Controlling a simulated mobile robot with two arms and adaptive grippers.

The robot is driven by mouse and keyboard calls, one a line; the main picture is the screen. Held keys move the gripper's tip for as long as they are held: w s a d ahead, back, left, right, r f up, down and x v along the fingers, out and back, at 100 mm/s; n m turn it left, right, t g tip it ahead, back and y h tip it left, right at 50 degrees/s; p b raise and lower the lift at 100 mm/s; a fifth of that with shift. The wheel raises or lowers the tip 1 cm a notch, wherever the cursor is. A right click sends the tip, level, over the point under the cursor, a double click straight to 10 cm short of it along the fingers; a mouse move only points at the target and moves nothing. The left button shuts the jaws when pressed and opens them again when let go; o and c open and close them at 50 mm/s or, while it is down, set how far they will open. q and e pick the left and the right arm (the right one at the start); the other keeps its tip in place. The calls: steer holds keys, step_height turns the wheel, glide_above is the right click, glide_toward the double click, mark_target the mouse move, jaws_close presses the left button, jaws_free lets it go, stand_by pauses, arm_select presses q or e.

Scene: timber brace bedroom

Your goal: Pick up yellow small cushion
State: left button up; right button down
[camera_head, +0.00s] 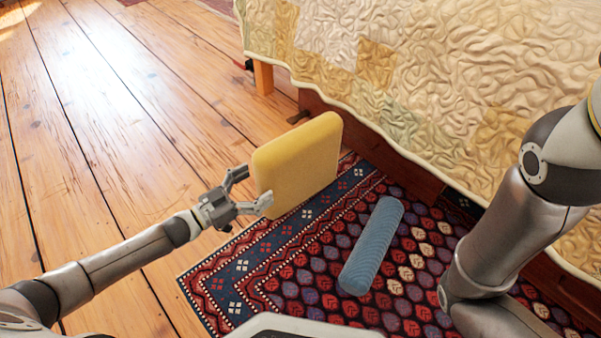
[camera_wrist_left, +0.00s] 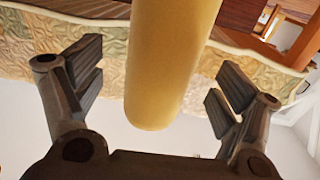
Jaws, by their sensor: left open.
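The yellow small cushion (camera_head: 299,165) is a thick rounded square standing on edge, in the middle of the head view near the rug's corner. My left gripper (camera_head: 250,190) is at the cushion's near left edge, its fingers spread. In the left wrist view the cushion (camera_wrist_left: 172,60) comes in edge-on between the two fingers (camera_wrist_left: 160,85), with a visible gap on each side. The left gripper is open. My right arm is at the right of the head view, and its gripper is out of view.
A blue cylindrical bolster (camera_head: 372,246) lies on the patterned rug (camera_head: 270,262), right of the cushion. A bed with a quilted cover (camera_head: 420,70) stands behind and to the right. The wooden floor (camera_head: 110,110) at the left is clear.

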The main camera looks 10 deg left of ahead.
mark_target(300, 168)
arm_select(q)
steer(key=shift+w+d, duration=0.4)
steer(key=shift+w, duration=0.05)
steer(key=b+x, duration=0.4)
steer(key=x, duration=0.1)
steer(key=shift+a+r+b, duration=0.1)
steer(key=shift+r+b, duration=0.1)
steer(key=shift+b, duration=0.15)
steer(key=c, duration=1.1)
steer(key=shift+r, duration=0.15)
